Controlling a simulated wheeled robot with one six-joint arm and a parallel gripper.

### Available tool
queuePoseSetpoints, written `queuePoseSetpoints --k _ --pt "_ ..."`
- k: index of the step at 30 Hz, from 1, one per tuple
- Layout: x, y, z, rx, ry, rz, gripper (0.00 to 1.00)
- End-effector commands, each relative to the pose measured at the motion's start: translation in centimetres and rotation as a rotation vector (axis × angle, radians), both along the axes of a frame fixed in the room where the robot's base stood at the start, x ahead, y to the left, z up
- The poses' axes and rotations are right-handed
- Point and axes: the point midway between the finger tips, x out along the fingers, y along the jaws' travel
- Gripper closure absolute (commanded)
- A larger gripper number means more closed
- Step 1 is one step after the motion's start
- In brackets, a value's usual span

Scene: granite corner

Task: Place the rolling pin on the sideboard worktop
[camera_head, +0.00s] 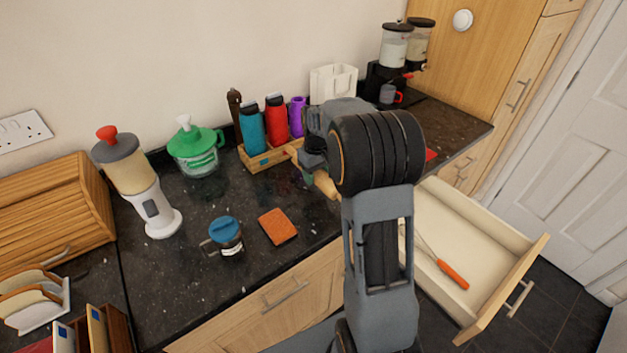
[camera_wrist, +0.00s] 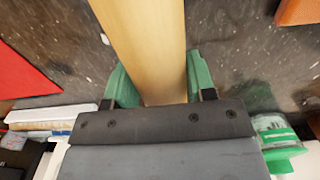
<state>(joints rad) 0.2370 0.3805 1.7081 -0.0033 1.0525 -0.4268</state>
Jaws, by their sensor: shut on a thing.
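The rolling pin (camera_head: 319,180) is pale wood and shows partly from behind my arm in the head view. In the wrist view the rolling pin (camera_wrist: 145,40) runs up and away between the green fingers of my gripper (camera_wrist: 158,82), which is shut on it. My wrist and forearm hide much of the grip in the head view. The dark speckled worktop (camera_head: 185,270) lies below the pin; it also shows in the wrist view (camera_wrist: 235,35). I cannot tell whether the pin touches it.
An orange square (camera_head: 278,226) and a blue-lidded jar (camera_head: 226,236) lie left of my arm. A wooden rack (camera_head: 262,158) with bottles, a green-lidded jar (camera_head: 196,150) and a dispenser (camera_head: 137,180) stand behind. An open drawer (camera_head: 480,220) juts out at right, holding an orange-handled tool (camera_head: 452,274).

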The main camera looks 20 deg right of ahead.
Motion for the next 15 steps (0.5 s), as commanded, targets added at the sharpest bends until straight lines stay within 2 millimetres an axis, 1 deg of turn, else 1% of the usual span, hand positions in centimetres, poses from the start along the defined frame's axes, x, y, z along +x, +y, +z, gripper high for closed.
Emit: queuePoseSetpoints --k 3,10,15 --pt "0.6 0.2 -0.6 -0.001 -0.001 0.002 0.84" --pt "1.2 0.3 -1.4 0.0 -0.001 0.002 0.84" --pt "1.3 0.3 -3.6 0.0 0.001 0.001 0.84"
